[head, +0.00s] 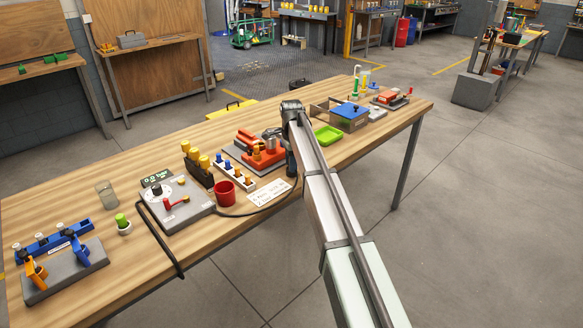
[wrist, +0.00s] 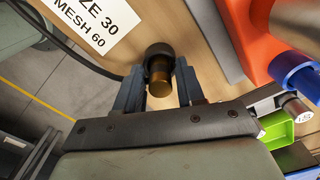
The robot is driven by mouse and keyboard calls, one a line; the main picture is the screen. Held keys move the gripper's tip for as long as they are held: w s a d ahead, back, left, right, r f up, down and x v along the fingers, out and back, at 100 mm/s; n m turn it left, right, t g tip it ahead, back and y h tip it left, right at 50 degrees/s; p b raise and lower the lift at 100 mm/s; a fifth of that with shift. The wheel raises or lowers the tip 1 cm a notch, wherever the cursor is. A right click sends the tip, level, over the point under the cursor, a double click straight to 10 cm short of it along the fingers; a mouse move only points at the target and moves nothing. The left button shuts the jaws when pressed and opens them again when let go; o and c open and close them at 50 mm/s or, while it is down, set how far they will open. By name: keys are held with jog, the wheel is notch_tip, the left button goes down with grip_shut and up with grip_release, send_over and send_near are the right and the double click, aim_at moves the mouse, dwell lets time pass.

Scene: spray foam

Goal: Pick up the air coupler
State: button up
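The air coupler (wrist: 160,77) is a brass cylinder with a black collar, seen end-on in the wrist view. It sits between the two dark fingers of my gripper (wrist: 161,88). A black hose (wrist: 62,42) comes in from the left towards the coupler. In the head view my gripper (head: 290,165) is low over the table beside the orange fixture, and my arm hides the coupler. Whether it touches the table is unclear.
A white label card (wrist: 97,22) lies close by on the wooden table (head: 140,275). The orange fixture (head: 245,158) and a white rack (head: 233,173) stand left of my gripper. A red cup (head: 225,193) is nearer the front.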

grip_shut()
